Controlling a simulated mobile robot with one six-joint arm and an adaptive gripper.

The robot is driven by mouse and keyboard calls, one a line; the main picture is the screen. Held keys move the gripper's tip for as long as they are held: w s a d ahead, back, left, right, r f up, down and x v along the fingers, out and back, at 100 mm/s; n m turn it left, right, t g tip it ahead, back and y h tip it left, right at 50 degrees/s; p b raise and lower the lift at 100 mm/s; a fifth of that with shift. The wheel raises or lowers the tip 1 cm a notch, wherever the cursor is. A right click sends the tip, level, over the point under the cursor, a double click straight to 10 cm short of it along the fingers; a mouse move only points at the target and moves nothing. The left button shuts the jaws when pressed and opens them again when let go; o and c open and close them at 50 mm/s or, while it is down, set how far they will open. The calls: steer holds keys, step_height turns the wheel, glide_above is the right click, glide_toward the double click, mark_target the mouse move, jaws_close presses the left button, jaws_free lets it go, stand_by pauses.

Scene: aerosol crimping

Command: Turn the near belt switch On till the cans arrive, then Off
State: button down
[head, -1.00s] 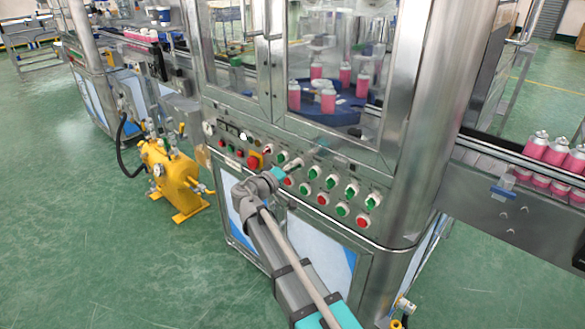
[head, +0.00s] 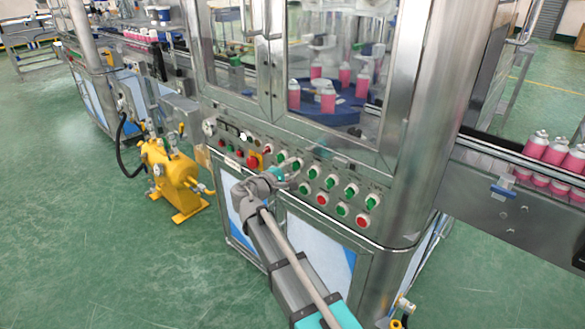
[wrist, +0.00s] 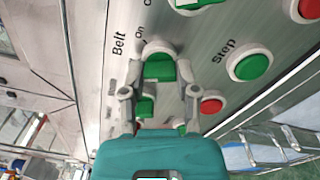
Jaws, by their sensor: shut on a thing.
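The near belt switch (wrist: 160,68) is a green knob on a pale round collar, beside the words "Belt" and "On" in the wrist view. My gripper (wrist: 158,92) has one grey finger on each side of the knob and is shut on it. In the head view my gripper (head: 287,174) is against the sloping control panel, and its fingers largely hide the knob. I cannot tell the knob's exact setting. Pink cans (head: 556,152) stand in a row on the belt at the right. More pink cans (head: 328,101) stand on the blue turntable behind the glass.
A green Step button (wrist: 250,66) and a red button (wrist: 211,106) sit close to the knob. Several other green knobs (head: 351,189) line the panel. A yellow tank (head: 172,178) stands on the floor at the left. Open green floor lies in front of it.

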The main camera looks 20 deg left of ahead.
steer(key=shift+n, duration=0.6)
steer(key=shift+d, duration=0.1)
steer(key=shift+c, duration=1.8)
jaws_free()
steer(key=v, duration=1.2)
